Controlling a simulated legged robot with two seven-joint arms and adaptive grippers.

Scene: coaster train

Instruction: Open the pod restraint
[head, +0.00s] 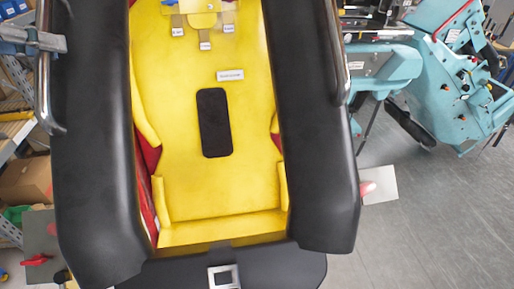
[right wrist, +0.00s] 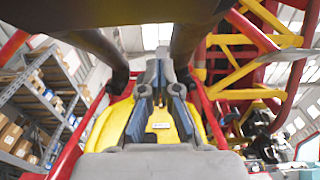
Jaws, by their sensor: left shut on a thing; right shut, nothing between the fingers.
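The pod's restraint is a pair of thick black padded bars (head: 95,140) running down both sides of a yellow seat (head: 205,190) in the head view. A bent metal handle (head: 43,95) runs along the outer left side, with another handle (head: 340,60) on the right bar. My left gripper (head: 52,42) is shut on the left handle near its upper part. In the right wrist view, my right gripper (right wrist: 160,90) is shut and empty, pointing toward the yellow seat (right wrist: 112,125), with black bars (right wrist: 105,45) above it. I cannot make out the right gripper in the head view.
A black flap with a metal buckle (head: 223,277) is at the seat's front edge. Teal equipment (head: 440,85) stands at the right, with open grey floor (head: 440,220) below it. Shelving with boxes (head: 30,180) is close on the left. Red and yellow framework (right wrist: 250,75) rises in the wrist view.

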